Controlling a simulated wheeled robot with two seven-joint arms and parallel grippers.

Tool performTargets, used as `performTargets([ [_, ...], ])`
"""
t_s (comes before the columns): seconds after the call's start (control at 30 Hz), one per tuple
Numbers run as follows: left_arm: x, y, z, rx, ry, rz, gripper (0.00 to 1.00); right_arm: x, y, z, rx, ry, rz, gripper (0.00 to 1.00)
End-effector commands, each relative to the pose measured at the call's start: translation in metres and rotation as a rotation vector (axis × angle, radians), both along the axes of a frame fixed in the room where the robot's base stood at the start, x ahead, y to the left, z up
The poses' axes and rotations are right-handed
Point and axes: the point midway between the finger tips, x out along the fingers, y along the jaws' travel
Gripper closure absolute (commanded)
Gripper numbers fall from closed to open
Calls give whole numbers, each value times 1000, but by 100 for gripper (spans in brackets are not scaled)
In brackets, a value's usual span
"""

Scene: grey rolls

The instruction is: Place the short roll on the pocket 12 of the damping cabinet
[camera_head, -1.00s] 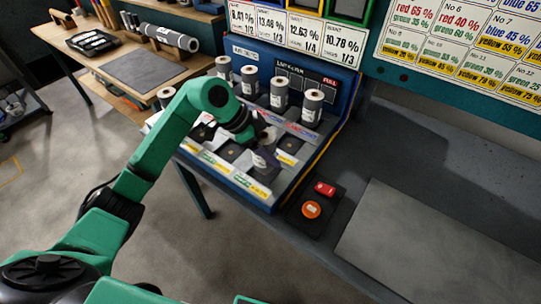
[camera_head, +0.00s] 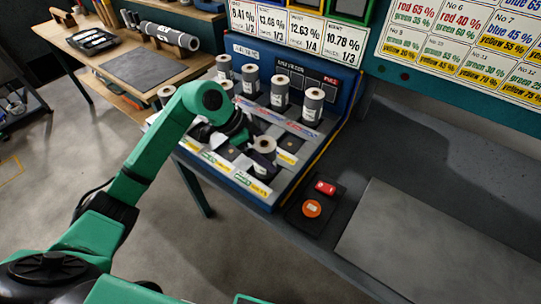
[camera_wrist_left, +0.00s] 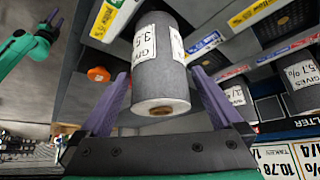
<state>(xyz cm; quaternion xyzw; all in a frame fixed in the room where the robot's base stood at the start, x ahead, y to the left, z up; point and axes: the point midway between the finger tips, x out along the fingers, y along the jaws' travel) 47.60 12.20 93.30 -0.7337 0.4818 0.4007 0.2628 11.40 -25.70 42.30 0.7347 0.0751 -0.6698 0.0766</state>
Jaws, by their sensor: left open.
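A short grey roll (camera_head: 264,157) with a white label stands upright at the front right of the blue damping cabinet (camera_head: 262,205). In the left wrist view the roll (camera_wrist_left: 160,65) is between the two purple fingers of my left gripper (camera_wrist_left: 160,100), with gaps on both sides. Pocket numbers are not readable.
Several rolls (camera_head: 312,106) stand in the cabinet's back row, close to my left arm. A red and orange button box (camera_head: 318,204) sits right of the cabinet. A long roll (camera_head: 172,37) lies on the wooden bench. The grey panel (camera_head: 430,245) at the right is clear.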

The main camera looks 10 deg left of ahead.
Motion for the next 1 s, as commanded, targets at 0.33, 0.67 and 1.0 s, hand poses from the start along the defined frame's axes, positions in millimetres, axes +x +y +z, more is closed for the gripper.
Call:
performTargets([
  [0.33,-18,43,72,2,-3,2,0,0,0,-10,0,0,0,50],
  [0.67,-21,47,80,1,0,0,0,0,-2,-9,-3,0,1,50],
  [1.0,-21,47,80,0,0,0,0,1,-9,-9,-12,-1,1,50],
])
